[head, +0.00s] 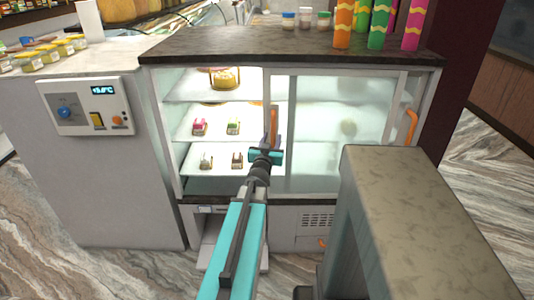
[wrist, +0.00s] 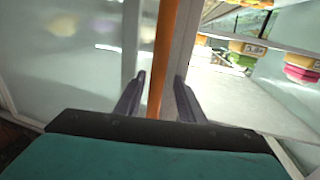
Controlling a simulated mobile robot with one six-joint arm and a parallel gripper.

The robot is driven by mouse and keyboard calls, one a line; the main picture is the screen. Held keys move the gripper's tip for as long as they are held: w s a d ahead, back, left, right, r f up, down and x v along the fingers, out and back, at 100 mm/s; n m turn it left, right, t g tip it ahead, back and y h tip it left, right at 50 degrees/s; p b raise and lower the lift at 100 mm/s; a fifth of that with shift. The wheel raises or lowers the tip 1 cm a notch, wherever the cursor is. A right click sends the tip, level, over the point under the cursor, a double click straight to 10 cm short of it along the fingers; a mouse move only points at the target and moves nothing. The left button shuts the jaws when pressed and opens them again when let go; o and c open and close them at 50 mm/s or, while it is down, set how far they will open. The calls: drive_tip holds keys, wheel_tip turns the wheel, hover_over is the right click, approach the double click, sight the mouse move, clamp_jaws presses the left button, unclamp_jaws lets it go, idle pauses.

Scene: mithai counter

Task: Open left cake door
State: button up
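The left cake door (head: 280,175) is a framed glass panel of the display case, with a vertical orange handle (head: 274,125). It stands at the middle of the case, and the left part of the case shows clear and uncovered. My gripper (head: 265,155) is at the lower part of this handle. In the wrist view the handle (wrist: 164,60) passes between the two fingers of my gripper (wrist: 160,85). The fingers are apart, with a gap on the left side of the handle; contact on the right is unclear. Cakes (head: 225,78) sit on the shelves inside.
The right door (head: 345,120) looks frosted and has its own orange handle (head: 411,127). A grey control box (head: 85,106) is on the counter at the left. Colourful tubes (head: 380,22) and jars (head: 306,18) stand on the dark case top (head: 220,42).

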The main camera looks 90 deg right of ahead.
drive_tip(key=shift+w+a, duration=0.2)
drive_tip(key=shift+a, duration=1.15)
drive_tip(key=shift+w+a, duration=0.2)
drive_tip(key=shift+a, duration=1.1)
drive_tip(key=shift+d+r+p, duration=0.1)
drive_tip(key=shift+r+p, duration=0.1)
drive_tip(key=shift+p, duration=0.95)
drive_tip(key=shift+s+p, duration=0.1)
drive_tip(key=shift+p, duration=0.2)
drive_tip(key=a+p, duration=0.1)
drive_tip(key=p, duration=0.3)
drive_tip(key=shift+a+f, duration=0.1)
drive_tip(key=shift+a, duration=0.05)
drive_tip(key=p, duration=0.2)
drive_tip(key=a+p, duration=0.1)
drive_tip(key=p, duration=0.1)
drive_tip(key=shift+w+a, duration=0.1)
drive_tip(key=shift+w, duration=0.15)
drive_tip(key=shift+w+a+p, duration=0.2)
drive_tip(key=shift+a+p, duration=1.2)
drive_tip(key=shift+p, duration=0.8)
drive_tip(key=shift+w+a+p, duration=0.2)
drive_tip(key=shift+a+p, duration=1.15)
drive_tip(key=shift+p, duration=0.8)
drive_tip(key=shift+w, duration=0.15)
